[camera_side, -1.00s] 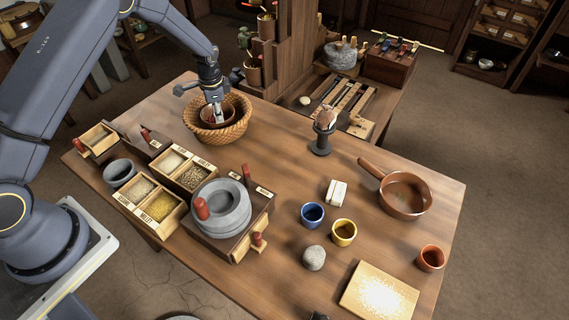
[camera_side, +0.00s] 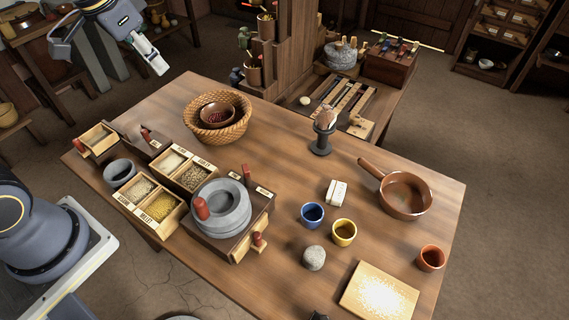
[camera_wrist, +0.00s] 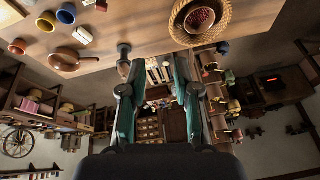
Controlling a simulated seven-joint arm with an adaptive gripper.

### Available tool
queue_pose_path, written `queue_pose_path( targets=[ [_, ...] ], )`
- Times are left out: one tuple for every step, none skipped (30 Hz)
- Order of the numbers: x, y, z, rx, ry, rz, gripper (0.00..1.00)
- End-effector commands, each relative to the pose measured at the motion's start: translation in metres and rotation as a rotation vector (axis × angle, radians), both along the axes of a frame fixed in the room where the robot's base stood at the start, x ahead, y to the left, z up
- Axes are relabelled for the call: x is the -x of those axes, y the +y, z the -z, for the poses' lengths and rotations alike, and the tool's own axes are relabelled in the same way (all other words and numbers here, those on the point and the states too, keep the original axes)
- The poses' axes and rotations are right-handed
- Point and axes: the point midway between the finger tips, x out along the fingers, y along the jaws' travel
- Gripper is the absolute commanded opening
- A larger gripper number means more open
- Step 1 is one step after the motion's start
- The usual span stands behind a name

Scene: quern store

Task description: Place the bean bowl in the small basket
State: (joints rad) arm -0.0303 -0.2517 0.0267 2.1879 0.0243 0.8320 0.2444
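The bean bowl (camera_side: 208,107), brown with dark red beans in it, sits inside the small woven basket (camera_side: 221,134) at the back left of the table. It looks upright, and its lower part is hidden by the basket wall. The bowl (camera_wrist: 207,31) and basket (camera_wrist: 177,34) also show at the top of the wrist view. My gripper (camera_wrist: 157,62) is open and empty, with its two fingers wide apart. In the side view it is raised at the upper left, beyond the table's edge and clear of the basket.
A box with grain compartments (camera_side: 160,190) and a stone quern (camera_side: 222,208) stand at the table's left front. A copper pan (camera_side: 405,195), a blue cup (camera_side: 312,214) and a yellow cup (camera_side: 344,232) are at the right. A wooden pillar (camera_side: 297,45) rises behind the table.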

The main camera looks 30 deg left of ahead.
Motion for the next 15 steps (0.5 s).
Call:
queue_pose_path(
  targets=[
    [0.026, -0.006, -0.008, 0.02, -0.034, -0.031, 0.31],
    [0.039, -0.009, -0.01, 0.034, -0.048, -0.051, 0.31],
    [0.055, -0.012, -0.01, 0.049, -0.063, -0.075, 0.31],
    [0.065, -0.014, -0.01, 0.061, -0.074, -0.092, 0.31],
    [0.075, -0.016, -0.009, 0.071, -0.084, -0.107, 0.31],
    [0.086, -0.018, -0.008, 0.083, -0.095, -0.125, 0.31],
    [0.092, -0.019, -0.007, 0.092, -0.102, -0.137, 0.31],
    [0.098, -0.02, -0.005, 0.097, -0.107, -0.146, 0.31],
    [0.104, -0.021, -0.003, 0.105, -0.113, -0.157, 0.31],
    [0.107, -0.021, -0.003, 0.11, -0.117, -0.164, 0.31],
    [0.109, -0.022, -0.002, 0.113, -0.119, -0.168, 0.31],
    [0.112, -0.022, -0.001, 0.115, -0.122, -0.172, 0.31],
    [0.113, -0.022, -0.001, 0.117, -0.122, -0.174, 0.31],
    [0.113, -0.022, 0.0, 0.117, -0.122, -0.175, 0.31],
    [0.113, -0.022, 0.0, 0.117, -0.122, -0.175, 0.31]
  ],
)
